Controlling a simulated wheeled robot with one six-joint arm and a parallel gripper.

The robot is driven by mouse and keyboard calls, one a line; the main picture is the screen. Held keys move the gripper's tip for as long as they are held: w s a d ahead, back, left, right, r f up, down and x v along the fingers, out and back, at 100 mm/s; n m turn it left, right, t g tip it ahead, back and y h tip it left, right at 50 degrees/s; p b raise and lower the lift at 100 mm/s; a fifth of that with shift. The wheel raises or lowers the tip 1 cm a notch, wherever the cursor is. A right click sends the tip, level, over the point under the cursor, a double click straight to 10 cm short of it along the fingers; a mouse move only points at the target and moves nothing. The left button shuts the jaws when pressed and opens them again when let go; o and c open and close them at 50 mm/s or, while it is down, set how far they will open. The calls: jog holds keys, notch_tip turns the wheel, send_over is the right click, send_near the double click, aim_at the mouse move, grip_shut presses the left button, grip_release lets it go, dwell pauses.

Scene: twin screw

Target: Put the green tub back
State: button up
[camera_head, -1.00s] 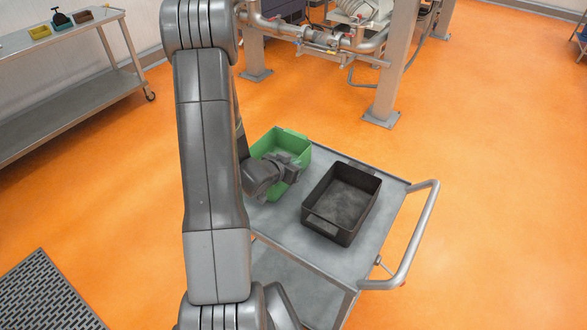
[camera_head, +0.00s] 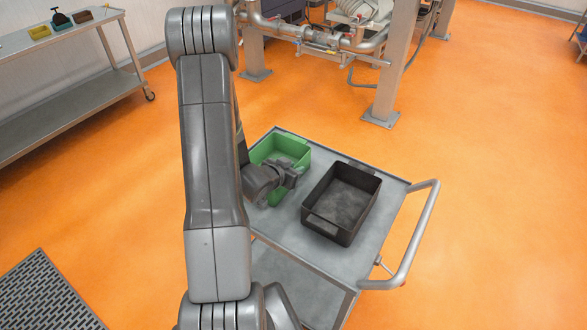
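The green tub (camera_head: 291,148) is upright at the far left of the grey cart's top (camera_head: 345,257), left of the black bin. It looks empty, and my arm hides part of its left side. My gripper (camera_head: 291,174) is at the tub's near right wall and appears shut on it; the fingertips are small and partly hidden. The tub looks at or very close to the cart top; I cannot tell whether it touches.
An open black bin (camera_head: 327,226) stands on the cart close to the tub's right. The cart's handle (camera_head: 423,235) sticks out at right. A steel bench (camera_head: 60,52) with small containers stands at upper left. Pipework on posts (camera_head: 391,70) stands behind. Orange floor is open at right.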

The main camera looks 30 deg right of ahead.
jog(key=shift+r, duration=0.15)
jog(key=shift+a+r, duration=0.1)
jog(key=b+v, duration=0.1)
jog(key=v, duration=1)
jog(key=shift+s+a+r, duration=0.1)
jog(key=shift+s+a, duration=0.15)
jog(key=shift+a, duration=0.1)
jog(key=shift+d, duration=0.1)
jog(key=p+x, duration=0.1)
jog(key=x, duration=1.1)
jog(key=shift+d, duration=0.1)
